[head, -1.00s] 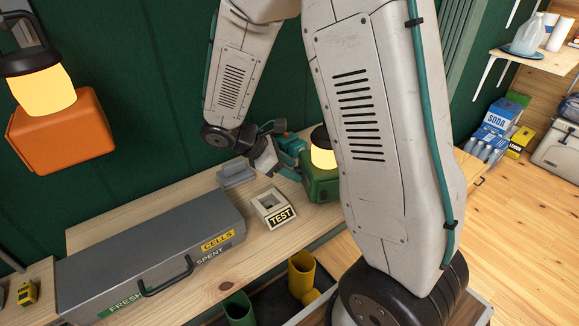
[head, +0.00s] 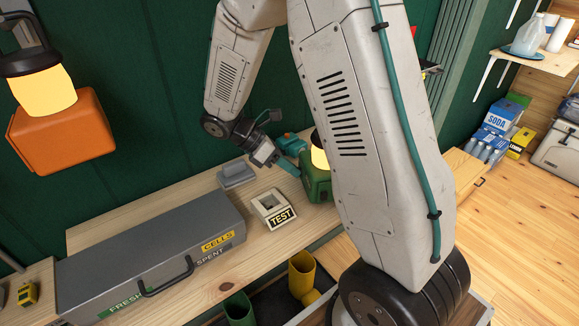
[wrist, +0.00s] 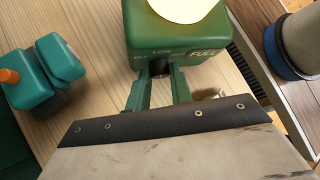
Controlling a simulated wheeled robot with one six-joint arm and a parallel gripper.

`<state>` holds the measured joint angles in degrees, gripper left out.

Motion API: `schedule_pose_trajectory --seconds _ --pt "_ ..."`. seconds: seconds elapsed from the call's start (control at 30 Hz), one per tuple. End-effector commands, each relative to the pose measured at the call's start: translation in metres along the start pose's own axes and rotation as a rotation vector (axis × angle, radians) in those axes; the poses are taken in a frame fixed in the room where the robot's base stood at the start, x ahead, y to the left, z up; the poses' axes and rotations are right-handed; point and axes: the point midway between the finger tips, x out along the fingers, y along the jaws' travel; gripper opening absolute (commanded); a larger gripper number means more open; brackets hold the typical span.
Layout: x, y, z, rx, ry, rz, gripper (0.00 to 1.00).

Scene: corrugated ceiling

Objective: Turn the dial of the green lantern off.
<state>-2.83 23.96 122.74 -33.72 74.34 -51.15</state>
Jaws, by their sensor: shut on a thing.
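The green lantern (head: 316,186) stands on the wooden bench, with its glowing yellow globe (head: 318,158) partly behind my arm. The wrist view shows the lantern's green body (wrist: 180,38) at the top, marked OFF, LOW and FULL from left to right. The dark dial (wrist: 158,68) sits on its near face below LOW. My gripper (wrist: 160,78) has its two green fingers on either side of the dial and is shut on it. The dial's pointer is hidden, so I cannot tell its setting.
A teal device with an orange tip (wrist: 45,75) lies left of the lantern. A TEST block (head: 272,208) and a grey CELLS case (head: 150,255) stand on the bench. An orange lantern (head: 62,135), also lit, is at the far left.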

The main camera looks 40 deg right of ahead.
Motion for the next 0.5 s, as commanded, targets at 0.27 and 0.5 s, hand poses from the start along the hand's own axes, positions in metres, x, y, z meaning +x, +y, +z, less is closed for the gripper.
schedule_pose_trajectory --seconds 0.27,0.5 --pt "0.0004 0.0031 -0.0001 -0.103 0.000 -0.104 0.00" --pt "0.0001 0.0037 0.0001 -0.142 0.000 -0.143 0.00"
